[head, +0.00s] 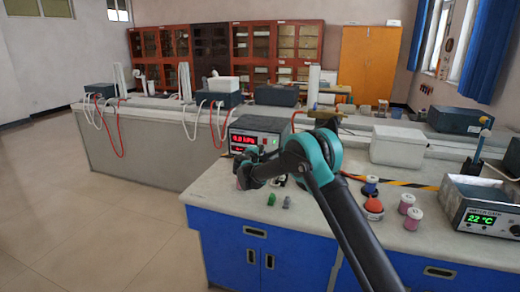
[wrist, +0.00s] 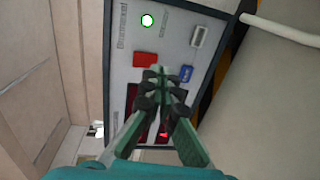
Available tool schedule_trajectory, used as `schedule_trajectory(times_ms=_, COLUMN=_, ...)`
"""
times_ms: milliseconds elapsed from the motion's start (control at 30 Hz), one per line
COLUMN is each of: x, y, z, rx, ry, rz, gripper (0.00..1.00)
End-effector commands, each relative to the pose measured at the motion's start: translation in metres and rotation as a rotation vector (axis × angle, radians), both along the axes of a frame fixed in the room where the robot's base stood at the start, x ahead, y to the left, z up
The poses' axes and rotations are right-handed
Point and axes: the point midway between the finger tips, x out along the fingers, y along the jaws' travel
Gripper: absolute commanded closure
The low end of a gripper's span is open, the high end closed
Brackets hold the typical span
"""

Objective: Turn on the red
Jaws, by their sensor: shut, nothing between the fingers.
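An instrument box (head: 258,136) with a lit red number display stands on the blue-fronted bench. Its front panel (wrist: 172,45) fills much of the wrist view, turned sideways. The fingers hide part of the red display (wrist: 133,98).
On the bench are small green (head: 271,199) and grey (head: 287,202) items, a red-and-blue flask (head: 373,206), pink-filled jars (head: 412,218) and a water bath reading 22 °C (head: 485,218). A white container (head: 398,146) stands behind. Open floor lies left.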

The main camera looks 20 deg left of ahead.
Motion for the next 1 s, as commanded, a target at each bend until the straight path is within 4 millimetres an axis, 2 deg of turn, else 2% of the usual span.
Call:
schedule_trajectory(times_ms=67, x=-0.002, y=-0.004, z=-0.001, rx=0.0, ry=0.0, rz=-0.002, gripper=1.0)
schedule_trajectory(times_ms=600, x=-0.089, y=-0.002, z=-0.012, rx=0.0, ry=0.0, rz=-0.001, gripper=1.0)
schedule_trajectory(times_ms=767, x=-0.1, y=-0.002, z=-0.013, rx=0.0, ry=0.0, rz=-0.001, gripper=1.0)
schedule_trajectory(times_ms=1000, x=-0.101, y=-0.003, z=-0.013, rx=0.0, ry=0.0, rz=-0.002, gripper=1.0)
